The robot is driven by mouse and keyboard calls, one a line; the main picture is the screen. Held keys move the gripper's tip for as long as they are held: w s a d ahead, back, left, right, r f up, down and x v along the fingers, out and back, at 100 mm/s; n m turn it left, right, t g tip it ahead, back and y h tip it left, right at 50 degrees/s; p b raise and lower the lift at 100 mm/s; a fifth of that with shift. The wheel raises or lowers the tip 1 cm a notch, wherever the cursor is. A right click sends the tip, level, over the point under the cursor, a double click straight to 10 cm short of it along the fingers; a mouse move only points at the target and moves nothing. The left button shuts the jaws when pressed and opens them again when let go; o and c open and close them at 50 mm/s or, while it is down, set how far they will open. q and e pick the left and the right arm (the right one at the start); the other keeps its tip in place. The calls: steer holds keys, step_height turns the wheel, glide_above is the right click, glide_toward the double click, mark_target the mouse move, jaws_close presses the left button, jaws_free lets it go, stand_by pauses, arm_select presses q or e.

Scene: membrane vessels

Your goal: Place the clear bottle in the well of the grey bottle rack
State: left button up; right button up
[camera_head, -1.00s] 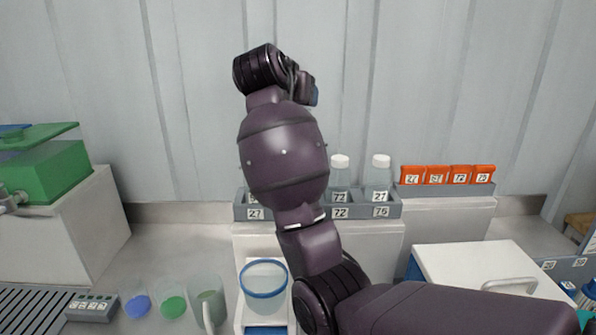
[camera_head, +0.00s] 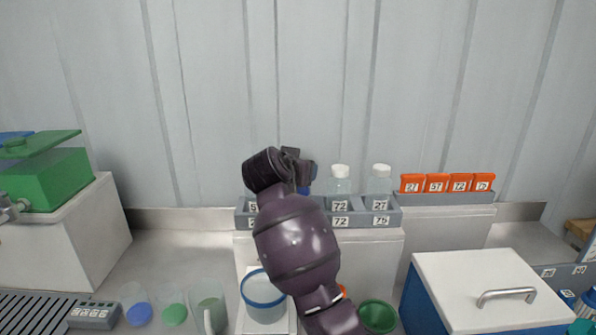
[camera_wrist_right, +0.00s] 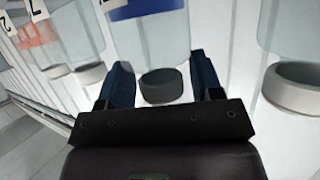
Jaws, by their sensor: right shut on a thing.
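The clear bottle (camera_wrist_right: 145,40), with a grey cap and a blue band, is between the dark blue fingers of my right gripper (camera_wrist_right: 162,82), which is shut on it. In the head view my right gripper (camera_head: 305,188) is over the grey bottle rack (camera_head: 368,219), left of two white-capped bottles. My arm hides most of the held bottle and the rack's left part there. I cannot tell whether the bottle's base is inside a well. My left gripper is not in view.
Another bottle (camera_wrist_right: 300,45) is close on the other side. Orange boxes (camera_head: 436,183) stand right of the rack.

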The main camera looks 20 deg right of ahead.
steer(key=shift+f, duration=0.45)
steer(key=o, duration=1.4)
steer(key=shift+o, duration=0.2)
